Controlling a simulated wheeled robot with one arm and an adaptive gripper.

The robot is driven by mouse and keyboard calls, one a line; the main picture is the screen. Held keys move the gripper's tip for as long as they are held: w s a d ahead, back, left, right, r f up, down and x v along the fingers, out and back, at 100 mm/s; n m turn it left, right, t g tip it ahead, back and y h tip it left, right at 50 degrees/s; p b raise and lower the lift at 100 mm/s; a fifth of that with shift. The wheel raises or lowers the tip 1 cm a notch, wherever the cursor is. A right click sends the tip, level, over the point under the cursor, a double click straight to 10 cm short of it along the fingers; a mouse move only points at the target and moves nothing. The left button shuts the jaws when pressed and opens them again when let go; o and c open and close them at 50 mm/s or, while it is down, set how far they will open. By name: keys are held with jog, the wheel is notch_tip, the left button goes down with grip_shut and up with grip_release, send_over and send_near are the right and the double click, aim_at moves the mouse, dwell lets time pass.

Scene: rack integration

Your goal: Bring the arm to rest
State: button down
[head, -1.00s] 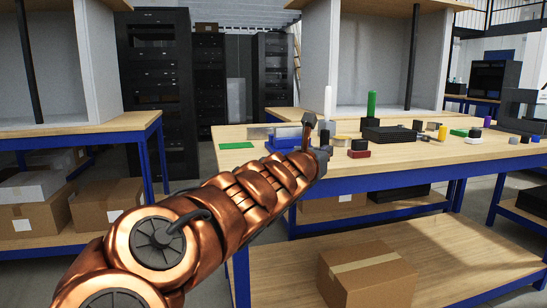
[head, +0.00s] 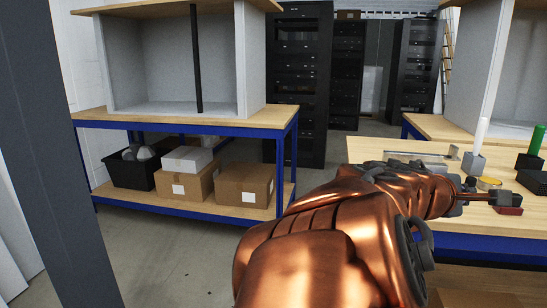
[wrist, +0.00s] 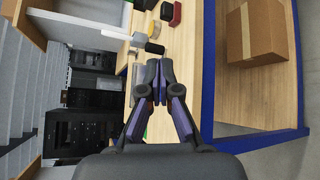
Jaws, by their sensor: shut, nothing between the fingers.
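My copper-coloured arm reaches from the bottom middle toward the right in the head view. My gripper (head: 490,197) shows small at the arm's end, near the front edge of the workbench (head: 375,148). In the wrist view my gripper (wrist: 159,97) has its fingertips together with nothing between them. The wrist view is turned on its side, with the bench's wooden top (wrist: 185,60) beyond the fingers. The arm hides part of the bench top in the head view.
On the bench are a white cylinder in a grey holder (head: 474,160), a green cylinder (head: 537,140) and a red block (head: 508,210). A cardboard box (wrist: 256,32) lies on the lower shelf. Another bench (head: 265,116) stands left, dark racks (head: 297,70) behind. Floor between is clear.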

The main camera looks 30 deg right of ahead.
jog(key=s+a+f+m+y+p, duration=0.1)
jog(key=a+y+p, duration=0.4)
jog(key=a, duration=0.7)
jog(key=s+a+f+m+g+y+p, duration=0.1)
jog(key=a+y+p, duration=0.4)
jog(key=a, duration=0.8)
jog(key=s+a+f+m+g+y+p, duration=0.1)
jog(key=s+a+f+m+y+p, duration=0.2)
jog(key=a+p, duration=0.6)
jog(key=s+a+y, duration=0.2)
jog(key=a, duration=0.1)
jog(key=shift+a, duration=0.35)
